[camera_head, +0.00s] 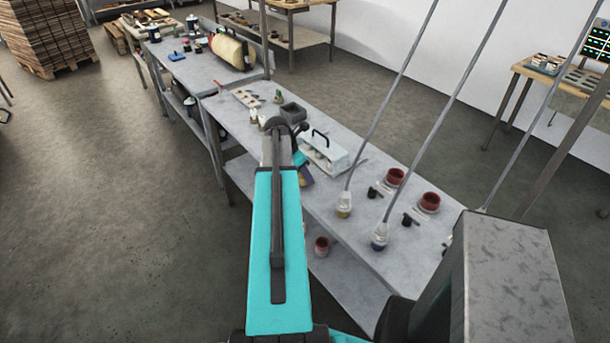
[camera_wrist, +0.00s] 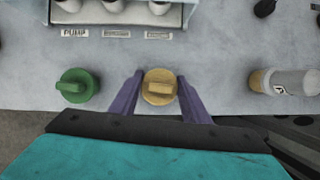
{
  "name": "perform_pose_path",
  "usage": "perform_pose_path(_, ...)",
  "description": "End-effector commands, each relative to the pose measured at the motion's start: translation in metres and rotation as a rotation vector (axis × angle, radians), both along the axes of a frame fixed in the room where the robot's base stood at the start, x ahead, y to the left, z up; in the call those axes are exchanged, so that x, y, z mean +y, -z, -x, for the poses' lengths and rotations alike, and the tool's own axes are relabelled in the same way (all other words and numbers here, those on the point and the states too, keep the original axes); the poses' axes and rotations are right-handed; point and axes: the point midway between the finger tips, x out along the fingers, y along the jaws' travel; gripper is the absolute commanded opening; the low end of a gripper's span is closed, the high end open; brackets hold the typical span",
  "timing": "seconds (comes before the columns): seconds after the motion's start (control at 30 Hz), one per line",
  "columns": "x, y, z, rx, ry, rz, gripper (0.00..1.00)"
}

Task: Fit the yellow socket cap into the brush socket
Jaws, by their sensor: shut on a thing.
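The yellow socket cap (camera_wrist: 159,90) is round with a raised bar grip, between the purple fingers of my gripper (camera_wrist: 159,77) in the wrist view. My gripper is shut on it. I cannot tell whether the cap touches the bench. In the head view my gripper (camera_head: 305,178) is partly hidden behind my arm, and the cap is not visible there. A white rack (camera_wrist: 170,18) with a row of sockets stands just beyond the cap; its labels read too small to tell which is the brush socket. The rack (camera_head: 322,153) has a dark handle in the head view.
Red pots (camera_head: 429,202), small dark items and hanging rods (camera_head: 395,110) are along the bench (camera_head: 350,235). The bench's front edge runs close beneath my gripper.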

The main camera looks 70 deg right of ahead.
Motion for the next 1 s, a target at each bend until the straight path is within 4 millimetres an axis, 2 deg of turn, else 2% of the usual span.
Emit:
perform_pose_path(0.4, 0.0, -0.029, 0.0, -0.001, 0.001, 0.002, 0.21)
perform_pose_path(1.0, 0.074, -0.035, 0.01, 0.0, 0.0, 0.0, 0.21)
